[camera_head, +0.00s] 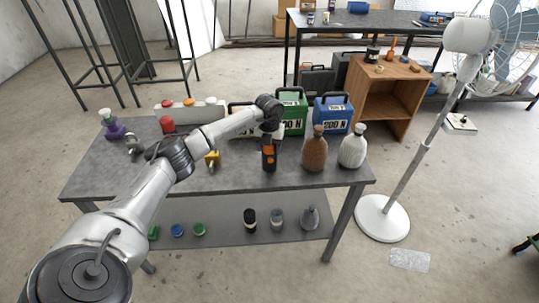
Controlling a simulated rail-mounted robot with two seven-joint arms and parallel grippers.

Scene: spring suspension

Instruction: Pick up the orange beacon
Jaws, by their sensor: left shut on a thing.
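The orange beacon (269,158), a small orange and dark piece, is at the middle of the grey table (110,177). My left arm comes in from the lower left and reaches over the table. My left gripper (269,146) points down and is shut on the orange beacon. The fingers partly hide it, and I cannot tell whether its base touches the tabletop. My right gripper is not in view.
A brown bottle (314,152) and a white bottle (353,149) stand right of the gripper. Green (292,112) and blue (333,116) cases stand behind. A yellow piece (212,159) is left. A fan (466,37) stands right of the table.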

